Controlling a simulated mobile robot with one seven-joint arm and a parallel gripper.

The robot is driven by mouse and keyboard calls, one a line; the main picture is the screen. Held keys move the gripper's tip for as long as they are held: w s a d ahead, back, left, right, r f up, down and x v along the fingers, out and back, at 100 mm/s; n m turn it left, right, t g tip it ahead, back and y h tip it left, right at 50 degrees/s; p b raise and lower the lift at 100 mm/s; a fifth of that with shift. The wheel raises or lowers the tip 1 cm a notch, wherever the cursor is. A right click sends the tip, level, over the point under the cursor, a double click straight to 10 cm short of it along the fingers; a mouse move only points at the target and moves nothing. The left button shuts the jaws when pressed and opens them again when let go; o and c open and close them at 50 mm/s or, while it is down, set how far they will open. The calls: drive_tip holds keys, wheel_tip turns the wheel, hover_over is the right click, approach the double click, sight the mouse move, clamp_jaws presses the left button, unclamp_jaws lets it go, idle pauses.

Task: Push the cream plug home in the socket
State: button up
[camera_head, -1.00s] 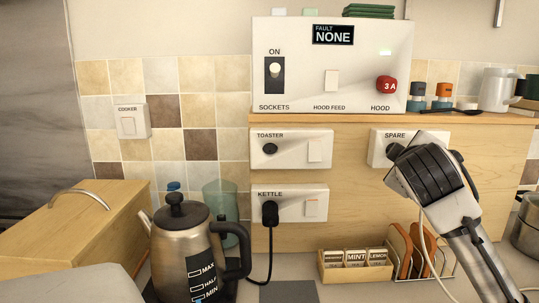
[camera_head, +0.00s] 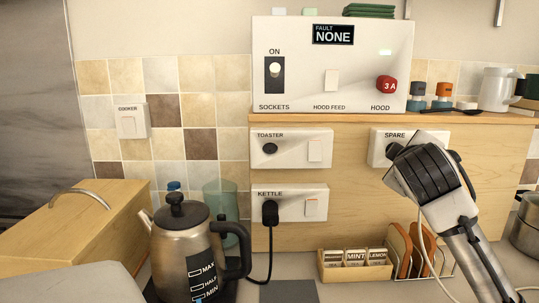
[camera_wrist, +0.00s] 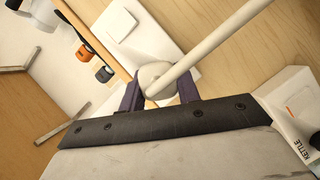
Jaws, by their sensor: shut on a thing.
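The cream plug (camera_wrist: 155,73) sits between the two dark fingers of my gripper (camera_wrist: 160,92), which is shut on it. Its pale cord (camera_wrist: 215,48) runs up to the right in the wrist view. My gripper (camera_head: 396,157) is at the spare socket (camera_head: 379,139), over the left part of its white plate. The plate (camera_wrist: 185,75) also shows behind the plug in the wrist view. The plug's front and the socket hole are hidden, so I cannot tell how far in the plug is. In the head view my gripper's body covers the plug.
The toaster socket (camera_head: 290,138) is empty. A black plug (camera_head: 270,212) is in the kettle socket (camera_head: 289,191). A kettle (camera_head: 182,252), a tea box (camera_head: 352,265) and a rack (camera_head: 413,266) stand below. The fault display (camera_head: 333,35) reads NONE.

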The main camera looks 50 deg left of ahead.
drive_tip(key=shift+w+a+p, duration=0.3)
drive_tip(key=shift+w+a, duration=0.25)
drive_tip(key=shift+a, duration=0.2)
drive_tip(key=shift+w+a+p, duration=0.3)
drive_tip(key=shift+w+a, duration=0.25)
drive_tip(key=shift+a, duration=0.15)
drive_tip(key=o, duration=1.1)
drive_tip(key=shift+c, duration=0.2)
drive_tip(key=b+v, duration=0.3)
drive_tip(key=v, duration=1)
drive_tip(key=shift+s, duration=0.35)
drive_tip(key=shift+d+r, duration=0.15)
drive_tip(key=shift+r, duration=0.05)
